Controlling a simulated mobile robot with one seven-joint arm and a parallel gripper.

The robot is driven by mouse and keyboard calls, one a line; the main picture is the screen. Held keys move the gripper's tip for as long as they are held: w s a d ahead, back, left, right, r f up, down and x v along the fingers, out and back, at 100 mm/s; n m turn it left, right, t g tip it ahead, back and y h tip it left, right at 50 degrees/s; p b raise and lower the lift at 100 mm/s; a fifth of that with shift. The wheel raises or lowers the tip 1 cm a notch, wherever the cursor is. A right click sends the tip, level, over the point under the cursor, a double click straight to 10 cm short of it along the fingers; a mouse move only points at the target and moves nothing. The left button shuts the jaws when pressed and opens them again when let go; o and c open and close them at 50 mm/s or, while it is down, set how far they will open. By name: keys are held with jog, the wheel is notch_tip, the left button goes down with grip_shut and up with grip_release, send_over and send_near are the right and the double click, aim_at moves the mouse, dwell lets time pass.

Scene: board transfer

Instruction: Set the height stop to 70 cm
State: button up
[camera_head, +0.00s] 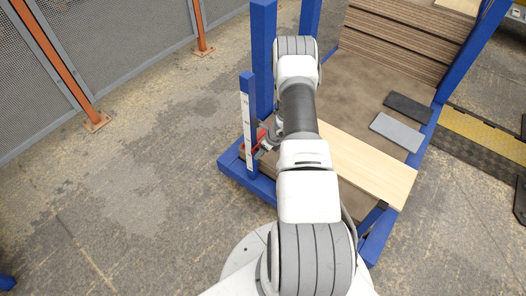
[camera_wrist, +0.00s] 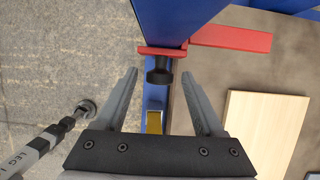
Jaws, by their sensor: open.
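The height stop is a red piece (camera_wrist: 230,39) with a black knob (camera_wrist: 158,70), on a blue post in the wrist view. In the head view a bit of its red (camera_head: 261,135) shows by the blue post (camera_head: 254,165), which carries a white scale strip (camera_head: 246,125). The scale's marks are too small to read. My gripper (camera_wrist: 159,76) is open, one finger on each side of the knob. The fingers appear apart from it. In the head view my arm hides most of the gripper (camera_head: 266,142).
A blue rack holds stacked brown boards (camera_head: 400,45). A pale board (camera_head: 365,165) lies at its front, also in the wrist view (camera_wrist: 262,125). Two dark slabs (camera_head: 397,131) lie on the brown surface. A mesh fence (camera_head: 30,80) stands left. The floor (camera_head: 130,190) between is clear.

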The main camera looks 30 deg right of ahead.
grip_shut()
dwell(0.4)
dwell(1.0)
